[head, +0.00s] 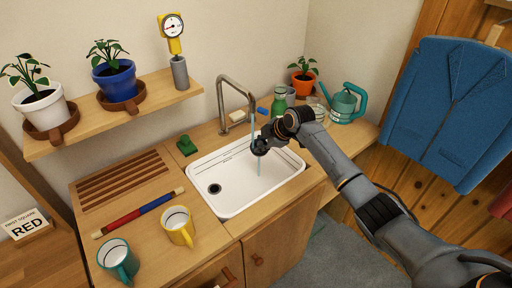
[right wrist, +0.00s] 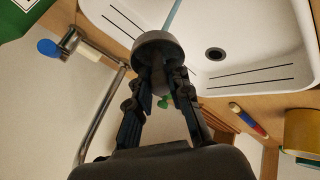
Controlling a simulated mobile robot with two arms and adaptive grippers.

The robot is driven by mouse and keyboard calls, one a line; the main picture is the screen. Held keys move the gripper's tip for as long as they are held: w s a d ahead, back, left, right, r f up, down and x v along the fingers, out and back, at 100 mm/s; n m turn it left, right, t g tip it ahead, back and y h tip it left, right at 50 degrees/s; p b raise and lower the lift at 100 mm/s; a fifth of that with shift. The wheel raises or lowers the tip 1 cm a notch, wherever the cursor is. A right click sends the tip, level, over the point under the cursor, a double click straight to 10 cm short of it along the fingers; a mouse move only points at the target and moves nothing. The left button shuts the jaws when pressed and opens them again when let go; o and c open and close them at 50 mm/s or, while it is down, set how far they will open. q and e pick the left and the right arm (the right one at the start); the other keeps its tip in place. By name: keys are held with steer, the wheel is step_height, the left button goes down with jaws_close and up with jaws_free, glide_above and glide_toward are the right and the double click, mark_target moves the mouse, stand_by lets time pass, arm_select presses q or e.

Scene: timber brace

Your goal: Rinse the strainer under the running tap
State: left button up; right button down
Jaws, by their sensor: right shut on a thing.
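The tap (head: 222,98) arches over the white sink (head: 231,205), and a thin stream of water (head: 253,122) runs down from its spout. My right gripper (head: 263,146) is over the sink, right beside the stream. In the right wrist view my right gripper (right wrist: 160,97) is shut on the handle of a grey round thing, apparently the strainer (right wrist: 153,43). The stream (right wrist: 172,15) shows at the strainer's far edge; I cannot tell whether it falls into it. In the head view the gripper largely hides the strainer. My left gripper is not in view.
A yellow mug (head: 179,228), a teal mug (head: 117,261) and a red-and-blue rod (head: 138,213) lie left of the sink. A green bottle (head: 279,103) and a teal watering can (head: 343,105) stand behind my right arm. A shelf (head: 85,128) with potted plants hangs above the counter.

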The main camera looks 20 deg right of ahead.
steer(key=shift+a, duration=0.2)
steer(key=shift+w+a, duration=0.15)
steer(key=shift+a, duration=0.3)
steer(key=shift+s+r+p, duration=0.15)
steer(key=shift+s+p, duration=0.55)
steer(key=shift+p, duration=0.45)
steer(key=s+a+p, duration=0.1)
steer(key=s+p, duration=0.5)
steer(key=shift+s+a, duration=0.25)
steer(key=shift+s, duration=0.05)
stand_by(0.5)
